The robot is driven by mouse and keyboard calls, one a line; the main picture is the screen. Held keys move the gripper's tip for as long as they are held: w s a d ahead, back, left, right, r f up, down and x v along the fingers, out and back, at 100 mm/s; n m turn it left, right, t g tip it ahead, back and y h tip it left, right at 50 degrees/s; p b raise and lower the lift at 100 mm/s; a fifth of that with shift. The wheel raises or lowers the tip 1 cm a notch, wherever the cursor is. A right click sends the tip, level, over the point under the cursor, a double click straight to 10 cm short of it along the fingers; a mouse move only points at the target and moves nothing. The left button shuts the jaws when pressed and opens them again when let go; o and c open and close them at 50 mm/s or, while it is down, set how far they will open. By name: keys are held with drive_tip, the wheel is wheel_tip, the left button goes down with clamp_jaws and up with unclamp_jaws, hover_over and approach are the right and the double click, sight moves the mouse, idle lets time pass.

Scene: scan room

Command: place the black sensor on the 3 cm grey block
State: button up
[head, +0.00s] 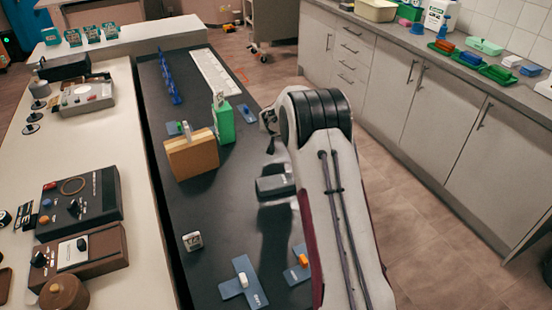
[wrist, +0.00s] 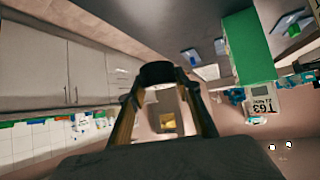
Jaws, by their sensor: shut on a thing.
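My gripper (wrist: 160,82) shows in the wrist view with its two fingers closed in on a dark piece, the black sensor (wrist: 157,71), at the fingertips. In the head view my arm hides much of the gripper, and the sensor cannot be made out clearly. A small pale grey cube with dark marks (head: 192,240) stands on the dark bench top at the lower left of my arm. I cannot tell for sure whether it is the 3 cm grey block. The sensor is held clear of the bench.
A tan block (head: 191,156) and a green block (head: 222,124) stand on the dark bench (head: 220,210), left of my arm. The green block also shows in the wrist view (wrist: 247,48). Blue-grey pads (head: 240,288) lie near the front. A blue rack (head: 170,82) stands farther back.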

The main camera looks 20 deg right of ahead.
drive_tip(key=a+r, duration=0.3)
drive_tip(key=a, duration=0.4)
drive_tip(key=m+g+h, duration=0.3)
drive_tip(key=m+h, duration=0.1)
drive_tip(key=m, duration=0.2)
hover_over(275, 181)
drive_tip(key=shift+s, duration=0.1)
drive_tip(key=shift+f, duration=3.15)
drive_tip(key=shift+f, duration=1.85)
